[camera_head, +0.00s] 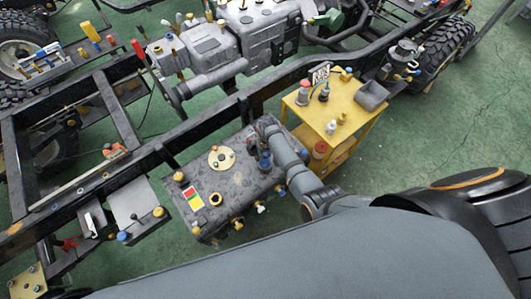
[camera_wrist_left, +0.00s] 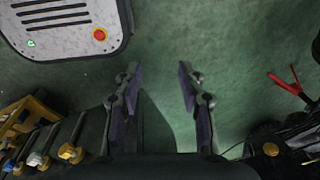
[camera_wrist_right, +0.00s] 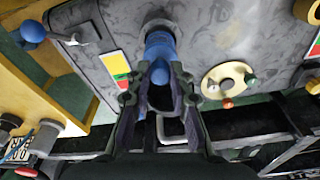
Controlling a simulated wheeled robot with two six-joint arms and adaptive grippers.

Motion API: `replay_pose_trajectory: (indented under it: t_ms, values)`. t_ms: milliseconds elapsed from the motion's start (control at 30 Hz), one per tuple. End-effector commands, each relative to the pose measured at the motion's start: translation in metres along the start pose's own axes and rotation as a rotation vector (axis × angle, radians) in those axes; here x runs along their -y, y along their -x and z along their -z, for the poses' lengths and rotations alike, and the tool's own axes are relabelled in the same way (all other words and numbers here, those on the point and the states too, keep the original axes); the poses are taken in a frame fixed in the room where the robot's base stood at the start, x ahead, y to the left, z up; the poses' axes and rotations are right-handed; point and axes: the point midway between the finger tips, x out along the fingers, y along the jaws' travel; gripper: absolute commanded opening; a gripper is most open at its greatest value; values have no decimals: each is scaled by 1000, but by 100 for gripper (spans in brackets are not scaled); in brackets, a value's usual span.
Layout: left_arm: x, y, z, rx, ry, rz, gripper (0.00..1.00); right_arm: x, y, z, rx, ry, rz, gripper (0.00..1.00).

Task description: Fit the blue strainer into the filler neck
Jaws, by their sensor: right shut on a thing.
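The blue strainer (camera_wrist_right: 160,45) is between the fingers of my right gripper (camera_wrist_right: 163,78), which is shut on it. Its rounded end faces the right wrist camera. Its far end meets a dark round ring, apparently the filler neck (camera_wrist_right: 158,22). I cannot tell how deep the strainer sits. In the head view, the strainer (camera_head: 264,161) shows as a small blue piece over the grey tank (camera_head: 222,187), and my arm hides part of this spot. My left gripper (camera_wrist_left: 158,75) is open and empty above the green floor, outside the head view.
A cream disc (camera_wrist_right: 212,84) with small knobs is beside the right gripper on the tank. A yellow cart (camera_head: 347,108) stands right of the tank. The black chassis rail (camera_head: 190,140) runs behind it. A white panel (camera_wrist_left: 65,30) with a red button is in the left wrist view.

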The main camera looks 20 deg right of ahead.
Motion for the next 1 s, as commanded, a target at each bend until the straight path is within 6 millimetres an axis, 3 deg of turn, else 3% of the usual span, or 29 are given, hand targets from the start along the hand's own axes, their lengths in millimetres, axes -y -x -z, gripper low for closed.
replay_pose_trajectory:
  t_ms: [267,1000]
  values:
    - [0,1,17,-27,1,0,40,0,1,0,-1,0,0,0]
    - [0,4,11,-17,1,0,40,0,1,0,-1,0,0,0]
